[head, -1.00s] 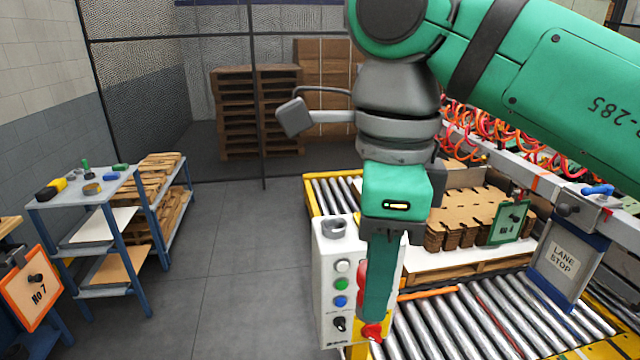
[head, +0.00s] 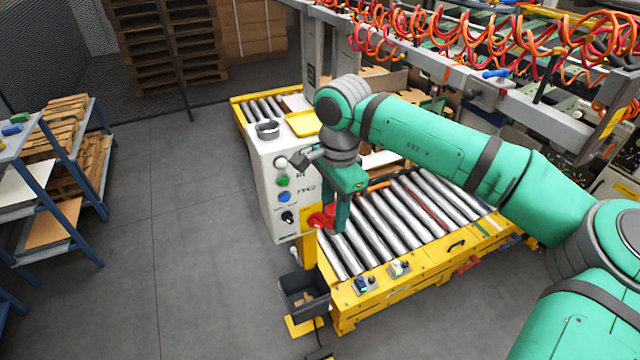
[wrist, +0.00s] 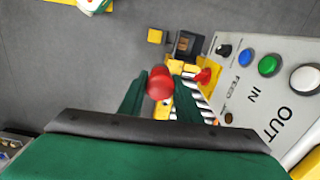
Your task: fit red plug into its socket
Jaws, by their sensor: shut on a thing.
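The red plug (wrist: 159,82) is between the two green fingers of my gripper (wrist: 160,92) in the wrist view, its round red end toward the camera. In the head view my gripper (head: 339,222) points down beside the right side of the white control box. Red shows at the fingertips there, but I cannot tell plug from the box's red knob. That red knob (wrist: 205,76) is on a yellow plate in the wrist view, right of the plug and apart from it. I cannot make out the red plug's socket.
The white control box (head: 268,185) stands at the left end of the roller conveyor (head: 425,205). Small fittings, one blue (head: 361,285), sit on the conveyor's yellow front rail (head: 430,275). A dark bin (head: 303,295) hangs below the box.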

